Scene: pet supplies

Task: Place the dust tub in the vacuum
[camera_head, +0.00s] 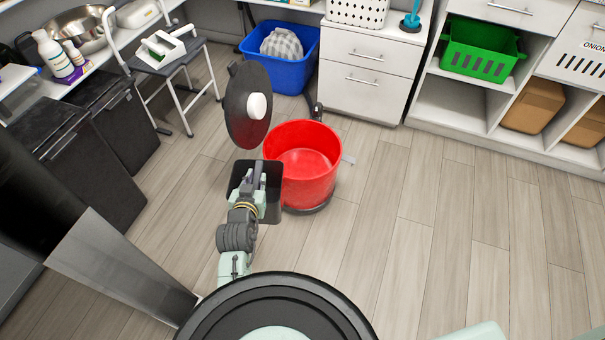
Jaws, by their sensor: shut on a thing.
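My gripper (258,178) is shut on a dark, box-shaped tub that looks like the dust tub (273,205), near the middle of the view. The gripper covers part of it. The vacuum appears to be the red, round, open-topped body (318,185) just right of the tub, standing on a dark base on the floor. Its inside looks empty where I can see it. The tub overlaps the red body's left edge in the picture; I cannot tell if they touch. A black disc with a white knob (257,106), probably the vacuum's lid, stands tilted above and left of the red body.
A blue basket (255,48) with a grey cushion-like thing stands behind. White drawers (365,90) are at the back, and shelves with a green basket (482,50) at the back right. A step stool (170,62) and dark bins (75,150) are left. The right floor is clear.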

